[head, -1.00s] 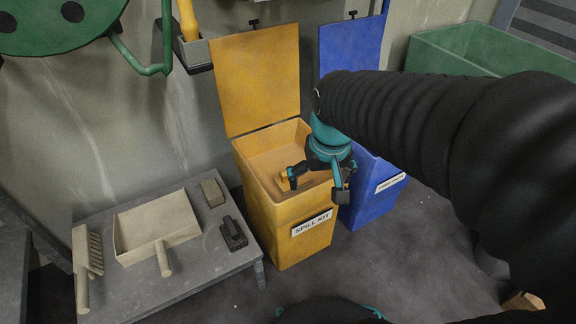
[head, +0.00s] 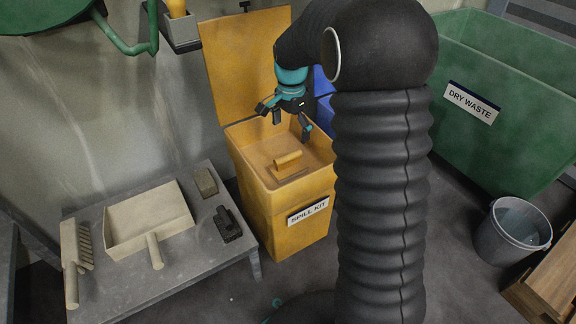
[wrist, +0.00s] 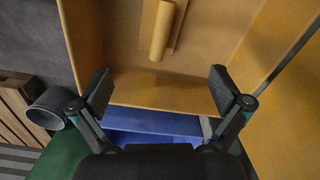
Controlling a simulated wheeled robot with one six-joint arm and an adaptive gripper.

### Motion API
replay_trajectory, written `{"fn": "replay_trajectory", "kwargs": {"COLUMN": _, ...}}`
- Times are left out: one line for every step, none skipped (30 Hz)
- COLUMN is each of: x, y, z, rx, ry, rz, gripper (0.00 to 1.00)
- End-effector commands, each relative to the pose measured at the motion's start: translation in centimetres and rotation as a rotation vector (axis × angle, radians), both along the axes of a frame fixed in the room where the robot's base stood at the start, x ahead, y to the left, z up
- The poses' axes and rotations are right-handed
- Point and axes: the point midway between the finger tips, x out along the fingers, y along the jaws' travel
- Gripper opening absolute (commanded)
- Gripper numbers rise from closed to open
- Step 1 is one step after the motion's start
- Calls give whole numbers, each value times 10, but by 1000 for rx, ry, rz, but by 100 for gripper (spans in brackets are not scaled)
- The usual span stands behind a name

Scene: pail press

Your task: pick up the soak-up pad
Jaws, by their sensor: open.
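The soak-up pad appears to be the tan, flat piece with a thick round grip on top (head: 288,160), lying inside the open yellow spill kit bin (head: 265,215). In the wrist view the pad's round grip (wrist: 161,32) shows at the top, beyond the fingertips and near the middle. My gripper (head: 286,116) is open and empty, above the bin's opening and higher than the pad, apart from it. Its two spread fingers also show in the wrist view (wrist: 160,92).
The bin's raised yellow lid (head: 240,65) stands behind my gripper. A blue bin (head: 323,90) is partly hidden behind my arm. A grey table (head: 185,265) at left holds a dustpan (head: 145,220), a brush and small blocks. A green dry waste container (head: 500,125) and grey bucket (head: 513,232) are at right.

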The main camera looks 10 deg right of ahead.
Motion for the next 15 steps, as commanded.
{"fn": "replay_trajectory", "kwargs": {"x": 3, "y": -1, "z": 4, "rx": 0, "ry": -6, "rz": -52, "gripper": 100}}
{"fn": "replay_trajectory", "kwargs": {"x": 3, "y": -1, "z": 6, "rx": 1, "ry": -7, "rz": -84, "gripper": 100}}
{"fn": "replay_trajectory", "kwargs": {"x": 3, "y": -1, "z": 6, "rx": 0, "ry": -4, "rz": -123, "gripper": 100}}
{"fn": "replay_trajectory", "kwargs": {"x": 2, "y": -1, "z": 6, "rx": 1, "ry": -1, "rz": -150, "gripper": 100}}
{"fn": "replay_trajectory", "kwargs": {"x": 1, "y": 0, "z": 6, "rx": 1, "ry": 1, "rz": -173, "gripper": 100}}
{"fn": "replay_trajectory", "kwargs": {"x": 1, "y": 0, "z": 6, "rx": 0, "ry": 3, "rz": -199, "gripper": 100}}
{"fn": "replay_trajectory", "kwargs": {"x": 1, "y": 0, "z": 5, "rx": 1, "ry": 4, "rz": -215, "gripper": 100}}
{"fn": "replay_trajectory", "kwargs": {"x": 1, "y": 0, "z": 5, "rx": 0, "ry": 5, "rz": -227, "gripper": 100}}
{"fn": "replay_trajectory", "kwargs": {"x": 0, "y": 0, "z": 3, "rx": 0, "ry": 5, "rz": -238, "gripper": 100}}
{"fn": "replay_trajectory", "kwargs": {"x": 0, "y": 0, "z": 0, "rx": 0, "ry": 7, "rz": -242, "gripper": 100}}
{"fn": "replay_trajectory", "kwargs": {"x": 0, "y": 0, "z": -3, "rx": 0, "ry": 7, "rz": -245, "gripper": 100}}
{"fn": "replay_trajectory", "kwargs": {"x": 0, "y": 0, "z": -8, "rx": 0, "ry": 9, "rz": -246, "gripper": 100}}
{"fn": "replay_trajectory", "kwargs": {"x": 0, "y": 0, "z": -13, "rx": 0, "ry": 9, "rz": -246, "gripper": 100}}
{"fn": "replay_trajectory", "kwargs": {"x": 0, "y": 0, "z": -18, "rx": 0, "ry": 7, "rz": -245, "gripper": 100}}
{"fn": "replay_trajectory", "kwargs": {"x": 0, "y": 0, "z": -26, "rx": 0, "ry": 9, "rz": -245, "gripper": 100}}
